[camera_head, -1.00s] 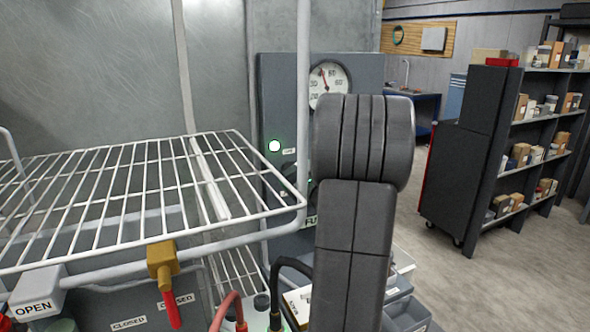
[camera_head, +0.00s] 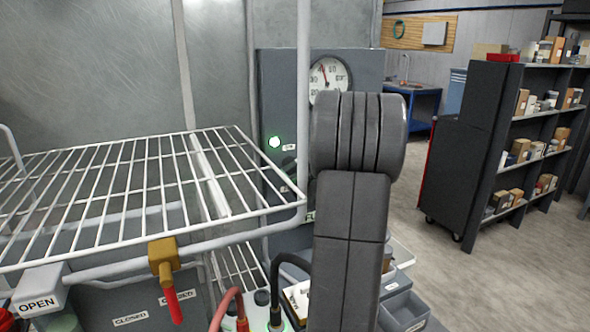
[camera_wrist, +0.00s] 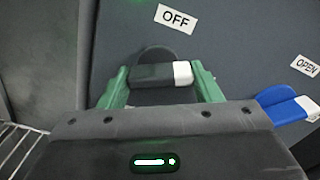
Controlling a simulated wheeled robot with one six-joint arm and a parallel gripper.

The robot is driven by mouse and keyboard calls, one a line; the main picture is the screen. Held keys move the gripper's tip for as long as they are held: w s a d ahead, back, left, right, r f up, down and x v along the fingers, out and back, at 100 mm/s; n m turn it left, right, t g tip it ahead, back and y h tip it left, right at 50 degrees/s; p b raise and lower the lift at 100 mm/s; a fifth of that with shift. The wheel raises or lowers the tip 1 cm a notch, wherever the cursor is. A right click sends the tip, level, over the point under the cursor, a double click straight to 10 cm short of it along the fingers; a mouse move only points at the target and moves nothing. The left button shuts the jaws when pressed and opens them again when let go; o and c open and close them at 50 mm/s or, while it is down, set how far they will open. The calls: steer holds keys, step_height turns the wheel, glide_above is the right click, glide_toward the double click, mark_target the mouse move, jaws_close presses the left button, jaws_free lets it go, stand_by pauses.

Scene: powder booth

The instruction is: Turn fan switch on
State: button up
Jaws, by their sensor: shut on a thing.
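In the wrist view, a black switch handle (camera_wrist: 160,75) with a white tip sits on a dark round base on a grey panel. The handle lies nearly level, its white tip to the right, below a label reading OFF (camera_wrist: 175,18). My gripper (camera_wrist: 160,83), with green fingers, is shut on this handle, one finger at each end. In the head view, the grey control panel (camera_head: 275,100) stands behind my arm, which hides my gripper and most of the panel's lower part.
A blue handle with a white tip (camera_wrist: 288,108) is close to my gripper's right, near an OPEN label (camera_wrist: 305,66). A white wire rack (camera_head: 130,190) and a red-handled valve (camera_head: 164,262) are at left. Shelves (camera_head: 520,140) stand at right beyond open floor.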

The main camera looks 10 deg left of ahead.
steer(key=m, duration=0.5)
steer(key=shift+f, duration=0.1)
steer(key=o, duration=1)
steer(key=shift+s, duration=0.1)
steer(key=b+v, duration=0.2)
steer(key=v, duration=1.1)
steer(key=shift+s+d+b, duration=0.25)
steer(key=shift+b, duration=0.15)
